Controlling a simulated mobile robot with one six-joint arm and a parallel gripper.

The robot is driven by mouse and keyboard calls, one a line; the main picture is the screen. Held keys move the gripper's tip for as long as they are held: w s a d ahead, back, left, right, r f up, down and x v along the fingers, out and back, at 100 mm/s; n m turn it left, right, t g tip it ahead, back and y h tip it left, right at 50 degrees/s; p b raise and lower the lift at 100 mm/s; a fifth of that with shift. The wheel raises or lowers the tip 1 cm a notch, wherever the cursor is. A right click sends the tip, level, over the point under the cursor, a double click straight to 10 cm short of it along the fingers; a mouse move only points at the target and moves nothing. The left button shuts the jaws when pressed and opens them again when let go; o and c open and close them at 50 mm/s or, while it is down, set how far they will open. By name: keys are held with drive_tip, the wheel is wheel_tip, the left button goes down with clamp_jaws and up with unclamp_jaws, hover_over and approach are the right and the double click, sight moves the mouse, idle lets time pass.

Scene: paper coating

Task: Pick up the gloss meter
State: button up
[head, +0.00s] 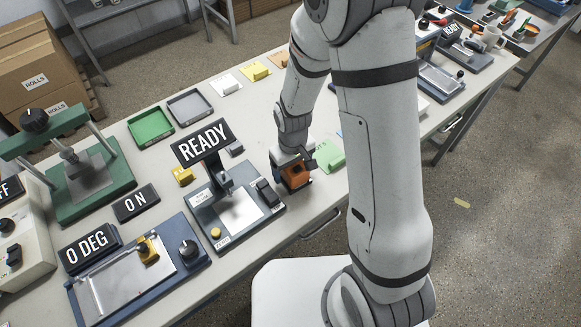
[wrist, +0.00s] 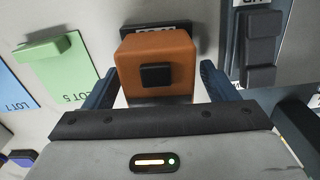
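An orange block-shaped device (head: 296,177), which I take to be the gloss meter, sits on the bench just right of the READY station. In the wrist view the orange device (wrist: 156,52) has a black square button on the face toward me. My gripper (wrist: 158,82) has its dark fingers on either side of it. A narrow gap shows between each finger and the device, so the gripper is open around it. In the head view my gripper (head: 293,160) is right over the device and hides part of it.
The READY station (head: 237,212) with its black switch (wrist: 259,48) stands close on the right in the wrist view. A green LOT 5 card (wrist: 62,72) with a green block lies on the left, beside a blue LOT 1 card (wrist: 14,98). The bench edge is near.

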drive_tip(key=c, duration=1.3)
drive_tip(key=shift+r, duration=0.1)
